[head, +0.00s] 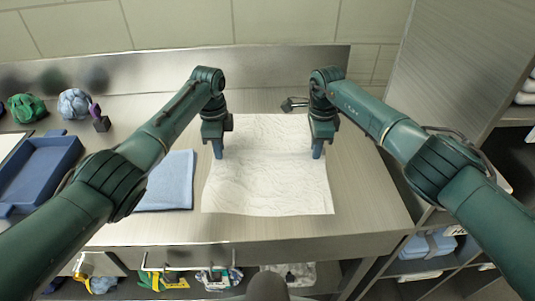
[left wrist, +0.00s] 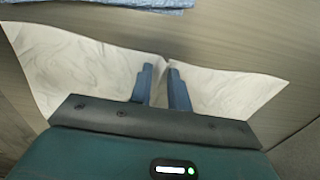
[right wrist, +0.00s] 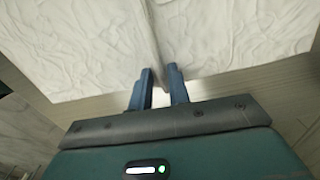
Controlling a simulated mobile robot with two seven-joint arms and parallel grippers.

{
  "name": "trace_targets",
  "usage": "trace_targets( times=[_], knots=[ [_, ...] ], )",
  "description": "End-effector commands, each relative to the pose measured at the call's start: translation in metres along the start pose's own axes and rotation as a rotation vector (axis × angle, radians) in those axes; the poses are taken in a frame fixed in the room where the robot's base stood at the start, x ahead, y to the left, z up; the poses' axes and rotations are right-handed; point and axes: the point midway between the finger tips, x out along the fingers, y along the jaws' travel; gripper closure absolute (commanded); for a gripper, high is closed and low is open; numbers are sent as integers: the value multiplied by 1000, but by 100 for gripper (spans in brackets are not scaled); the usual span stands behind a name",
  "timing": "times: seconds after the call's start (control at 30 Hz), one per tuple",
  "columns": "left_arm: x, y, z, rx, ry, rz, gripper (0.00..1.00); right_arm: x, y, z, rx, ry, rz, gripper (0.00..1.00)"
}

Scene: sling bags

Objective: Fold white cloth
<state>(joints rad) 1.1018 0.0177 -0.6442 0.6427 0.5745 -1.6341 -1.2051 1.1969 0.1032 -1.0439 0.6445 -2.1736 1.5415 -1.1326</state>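The white cloth (head: 268,185) lies spread and wrinkled on the steel counter. My left gripper (head: 218,152) points down at its left edge, and my right gripper (head: 317,150) points down at its right edge. In the left wrist view, the white cloth (left wrist: 85,70) rises into a ridge between the fingers of my left gripper (left wrist: 163,88), which are close together on it. The fingertips hide the pinched spots.
A folded blue cloth (head: 170,180) lies just left of the white cloth. A blue tray (head: 47,168) stands further left, with crumpled green (head: 26,108) and light blue (head: 74,103) cloths behind it. A small metal object (head: 293,104) lies behind the white cloth. The counter's right side is clear.

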Motion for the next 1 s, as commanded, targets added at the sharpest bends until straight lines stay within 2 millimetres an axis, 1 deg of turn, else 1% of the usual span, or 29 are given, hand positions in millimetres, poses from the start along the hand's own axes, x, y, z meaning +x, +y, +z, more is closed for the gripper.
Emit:
trace_targets(
  times=[0.07, 0.4, 1.0],
  knots=[
    [1, 0, 0, -1, -1, 2, 86, 0, 0, 0, 0, 0, 1, 86],
    [1, 1, 1, -1, -1, 2, 100, 0, 0, 0, 1, 0, 1, 100],
    [0, 1, 1, -1, -1, 3, 100, -1, 0, 0, 0, 1, 1, 100]
  ],
)
